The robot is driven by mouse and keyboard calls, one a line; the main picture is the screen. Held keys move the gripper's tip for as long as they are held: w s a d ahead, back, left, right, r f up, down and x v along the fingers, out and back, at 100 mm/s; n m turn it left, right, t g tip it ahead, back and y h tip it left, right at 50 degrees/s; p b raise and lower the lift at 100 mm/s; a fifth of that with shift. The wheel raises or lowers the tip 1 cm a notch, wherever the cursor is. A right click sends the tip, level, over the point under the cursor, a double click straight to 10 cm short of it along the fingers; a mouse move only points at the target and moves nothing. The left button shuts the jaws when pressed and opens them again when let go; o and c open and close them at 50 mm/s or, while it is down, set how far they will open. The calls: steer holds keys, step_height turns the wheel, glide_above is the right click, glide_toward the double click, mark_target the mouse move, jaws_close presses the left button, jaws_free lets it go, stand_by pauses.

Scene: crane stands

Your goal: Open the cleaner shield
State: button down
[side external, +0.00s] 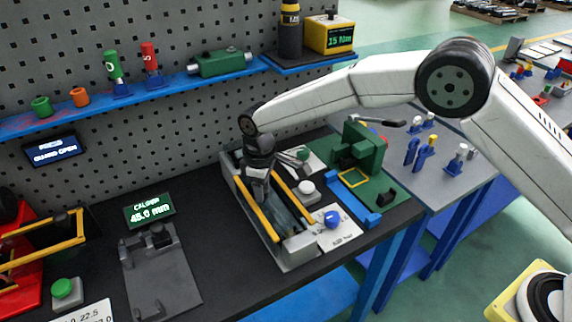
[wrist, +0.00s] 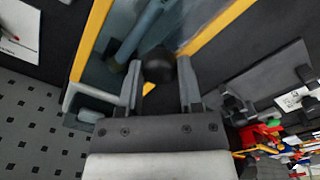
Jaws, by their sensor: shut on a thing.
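The cleaner (side external: 300,247) is a long grey tray on the black bench. Its shield (side external: 258,222) has yellow side rails and a see-through panel, and appears to lie low over the tray; any slight tilt is hard to tell. The shield's yellow rail (wrist: 92,38) also shows in the wrist view. My gripper (side external: 259,184) points down at the shield's far end, by the pegboard. In the wrist view my gripper (wrist: 160,74) is shut with its fingers on either side of a dark round knob (wrist: 159,64). The knob is hidden in the side view.
A green vise-like fixture (side external: 358,150) stands right of the cleaner. A white button (side external: 307,187) and a blue button (side external: 332,219) are close beside it. A caliper stand (side external: 160,275) is to the left, with bare bench between. The pegboard and blue shelf (side external: 180,86) rise behind.

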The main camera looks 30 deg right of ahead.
stand_by(0.4)
steer(key=a, duration=0.9)
steer(key=shift+a, duration=0.3)
steer(key=shift+w, duration=0.1)
steer(key=shift+c, duration=1.3)
jaws_free()
steer(key=shift+r, duration=0.2)
step_height(320, 180, up, 8)
steer(key=shift+f, duration=0.25)
steer(key=shift+d, duration=0.1)
